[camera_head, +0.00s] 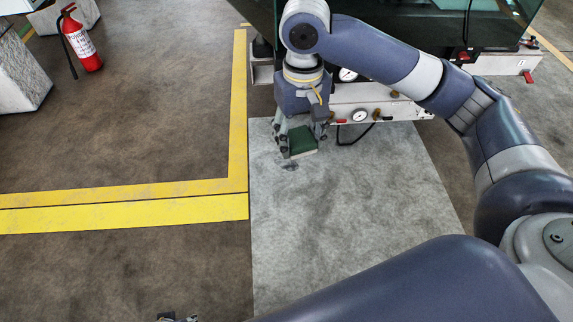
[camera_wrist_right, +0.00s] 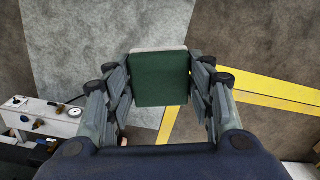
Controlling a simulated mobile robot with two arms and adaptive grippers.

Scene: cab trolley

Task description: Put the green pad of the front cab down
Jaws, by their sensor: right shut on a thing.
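The green pad (camera_head: 303,141) is a small square block with a pale edge. My right gripper (camera_head: 300,138) is shut on it, with its fingers on either side, and points down in front of the cab. In the right wrist view the pad (camera_wrist_right: 160,79) sits between the fingertips (camera_wrist_right: 160,88), above the floor. The front cab (camera_head: 365,107) shows a white panel with gauges and a dark glass body behind my right arm. I cannot tell the pad's exact height over the grey floor mat. My left gripper shows only as small tips (camera_head: 178,318) at the bottom edge.
A light grey floor area (camera_head: 350,215) lies clear below the gripper. Yellow floor lines (camera_head: 125,213) run to its left. A red fire extinguisher (camera_head: 80,42) and concrete blocks (camera_head: 18,75) stand at the upper left. A dark hose loops at the cab panel.

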